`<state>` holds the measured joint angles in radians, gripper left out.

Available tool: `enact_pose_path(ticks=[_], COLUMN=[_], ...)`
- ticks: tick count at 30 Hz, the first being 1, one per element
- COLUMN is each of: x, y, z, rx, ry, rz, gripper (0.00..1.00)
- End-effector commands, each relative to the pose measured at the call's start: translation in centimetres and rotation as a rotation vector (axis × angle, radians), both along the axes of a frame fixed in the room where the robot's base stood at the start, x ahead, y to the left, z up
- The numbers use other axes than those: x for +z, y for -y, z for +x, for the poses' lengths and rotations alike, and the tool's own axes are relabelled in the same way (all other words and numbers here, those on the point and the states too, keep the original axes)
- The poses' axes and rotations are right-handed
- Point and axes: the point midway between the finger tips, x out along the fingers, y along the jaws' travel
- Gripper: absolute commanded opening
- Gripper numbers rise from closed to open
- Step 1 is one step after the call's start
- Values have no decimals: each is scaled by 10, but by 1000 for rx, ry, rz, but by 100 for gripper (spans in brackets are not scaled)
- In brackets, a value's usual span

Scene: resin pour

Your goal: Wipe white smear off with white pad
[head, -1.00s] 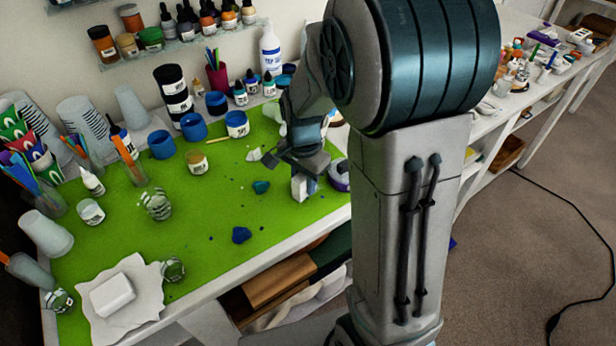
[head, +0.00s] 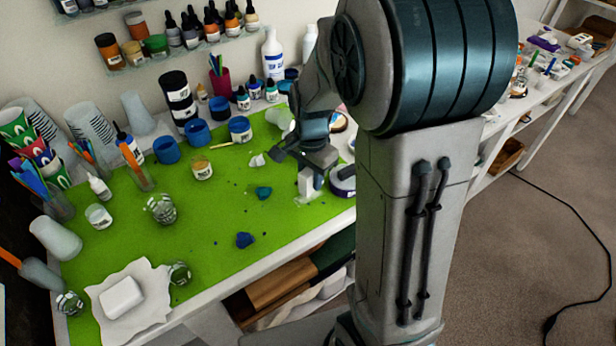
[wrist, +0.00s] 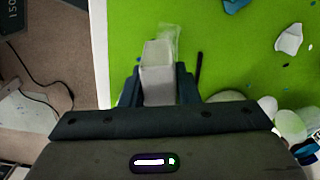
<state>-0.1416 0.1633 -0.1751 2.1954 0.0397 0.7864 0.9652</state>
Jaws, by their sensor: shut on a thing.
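My gripper (wrist: 157,72) is shut on the white pad (wrist: 158,88), a pale upright block between the two dark fingers. In the head view the pad (head: 306,183) hangs below my gripper, at or just above the green mat (head: 215,215) near its right front part. The white smear (wrist: 169,38) shows in the wrist view as a thin, translucent whitish patch on the mat, right at the pad's far end. In the head view a faint whitish trace of it (head: 307,199) lies just below the pad. I cannot tell whether the pad touches the mat.
A dark-and-white round tub (head: 343,180) stands close to the right of the pad. A teal lump (head: 264,193), a blue lump (head: 245,240) and a white scrap (head: 257,160) lie to its left. Cups and bottles line the back; the mat's middle front is mostly clear.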

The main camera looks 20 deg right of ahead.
Motion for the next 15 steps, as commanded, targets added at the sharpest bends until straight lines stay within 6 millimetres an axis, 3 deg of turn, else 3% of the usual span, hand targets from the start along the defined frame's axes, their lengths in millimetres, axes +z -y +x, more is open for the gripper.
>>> enact_pose_path(ticks=[9, 15], x=[33, 41], y=[0, 0], z=[0, 0], rx=[1, 0], ry=[1, 1], rz=[0, 0], gripper=[10, 10])
